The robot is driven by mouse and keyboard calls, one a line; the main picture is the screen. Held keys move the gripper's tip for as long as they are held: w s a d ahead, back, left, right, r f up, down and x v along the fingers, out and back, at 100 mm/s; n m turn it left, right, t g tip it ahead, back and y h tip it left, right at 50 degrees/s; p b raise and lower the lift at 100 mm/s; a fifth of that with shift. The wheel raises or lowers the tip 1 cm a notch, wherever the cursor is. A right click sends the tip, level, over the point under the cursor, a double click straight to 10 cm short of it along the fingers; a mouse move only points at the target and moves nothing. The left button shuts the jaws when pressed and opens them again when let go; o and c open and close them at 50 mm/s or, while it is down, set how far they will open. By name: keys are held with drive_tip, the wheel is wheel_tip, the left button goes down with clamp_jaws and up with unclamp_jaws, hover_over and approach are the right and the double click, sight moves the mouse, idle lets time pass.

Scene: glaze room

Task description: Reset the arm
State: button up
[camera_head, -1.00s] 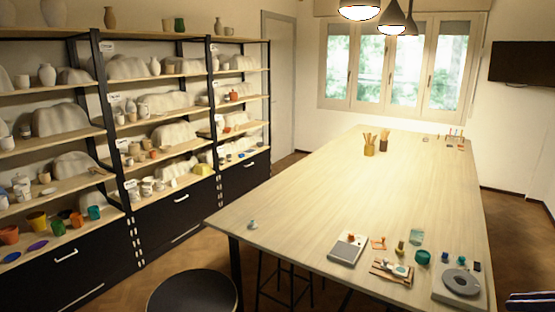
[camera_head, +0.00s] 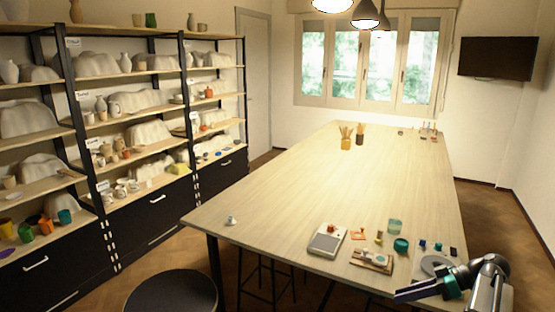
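My arm shows at the lower right, bent above the front right corner of the long wooden table (camera_head: 290,215). My gripper (camera_head: 405,294) is a dark blue shape pointing left in front of the table's near edge. Its fingertips are small and seen from the side, so I cannot tell whether it is open or shut. I see no object clearly held in it. The arm partly covers a grey tile with a grey ring (camera_head: 432,264) on it.
Near the front right lie a grey scale-like box (camera_head: 326,242), a small wooden board (camera_head: 372,262), a teal pot (camera_head: 401,245) and a pale green glass (camera_head: 394,226). A black stool (camera_head: 172,293) stands in front. Shelves of pottery line the left. The table's middle is mostly clear.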

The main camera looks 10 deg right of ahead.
drive_tip(key=w+a+f+n+g+y+b, duration=0.15)
drive_tip(key=a+f+g, duration=0.35)
drive_tip(key=a+f, duration=1.3)
drive_tip(key=s+a+f+g+h+b, duration=0.1)
drive_tip(key=s+a+f+g, duration=0.15)
drive_tip(key=a+f, duration=0.4)
drive_tip(key=s+a+f+g+h+b, duration=0.1)
drive_tip(key=s+a+f+g+b, duration=0.15)
drive_tip(key=a+f, duration=0.45)
drive_tip(key=s+a+f+m+g+h+b, duration=0.25)
drive_tip(key=s+a+f+h, duration=0.4)
drive_tip(key=s+f, duration=0.8)
drive_tip(key=s+d+f+m+t+h, duration=0.1)
drive_tip(key=s+d+f+m+h, duration=0.2)
drive_tip(key=f+m, duration=0.3)
drive_tip(key=shift+s+d+f, duration=0.2)
drive_tip(key=shift+s+d, duration=0.55)
drive_tip(key=shift+d, duration=0.1)
drive_tip(key=shift+t, duration=0.25)
